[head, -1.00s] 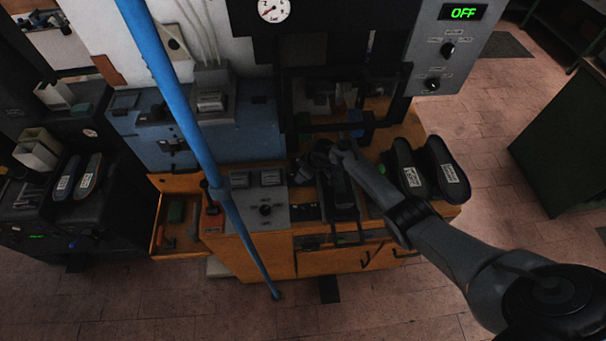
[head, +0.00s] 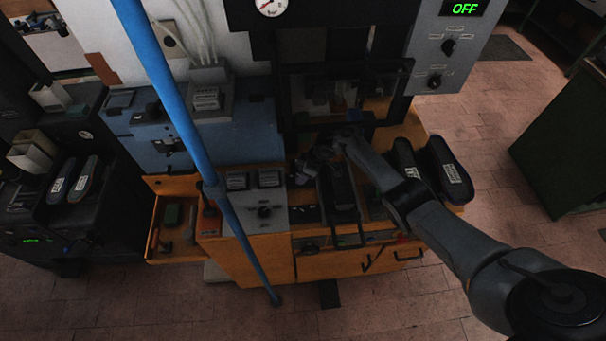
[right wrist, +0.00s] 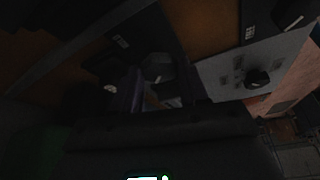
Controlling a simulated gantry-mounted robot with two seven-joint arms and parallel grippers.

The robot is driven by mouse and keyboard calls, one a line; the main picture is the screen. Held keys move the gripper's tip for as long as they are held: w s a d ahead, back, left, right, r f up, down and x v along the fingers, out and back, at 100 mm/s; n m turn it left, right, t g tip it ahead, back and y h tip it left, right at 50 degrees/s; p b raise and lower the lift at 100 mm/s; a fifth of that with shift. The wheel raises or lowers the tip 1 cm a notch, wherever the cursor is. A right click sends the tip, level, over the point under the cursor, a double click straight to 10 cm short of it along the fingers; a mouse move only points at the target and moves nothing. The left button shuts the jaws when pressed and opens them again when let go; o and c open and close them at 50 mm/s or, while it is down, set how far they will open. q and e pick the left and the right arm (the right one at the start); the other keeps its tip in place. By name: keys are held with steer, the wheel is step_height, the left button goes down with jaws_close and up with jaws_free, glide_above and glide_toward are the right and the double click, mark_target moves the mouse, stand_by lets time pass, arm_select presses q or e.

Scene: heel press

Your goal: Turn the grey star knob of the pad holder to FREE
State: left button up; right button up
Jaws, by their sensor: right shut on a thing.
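My right gripper (head: 328,152) reaches in from the right to the dark fixture under the press. It is shut on a small dark part, which I take to be the grey star knob of the pad holder. In the dark right wrist view, a dark knob-like shape (right wrist: 158,68) shows near the middle. A grey-purple part (head: 304,167) shows just left of the gripper in the head view. My left gripper is out of view.
The press guard frame (head: 345,125) stands close behind the gripper. Dark shoes (head: 448,170) stand to its right. A grey control panel (head: 258,208) is to the left. A blue pole (head: 185,125) crosses the left front. The display (head: 465,9) reads OFF.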

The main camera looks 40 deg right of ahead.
steer(key=o, duration=1.1)
steer(key=shift+c, duration=0.2)
steer(key=p+v, duration=0.2)
steer(key=v, duration=0.5)
steer(key=shift+r+p, duration=0.25)
steer(key=shift+p, duration=0.05)
steer(key=shift+s, duration=0.1)
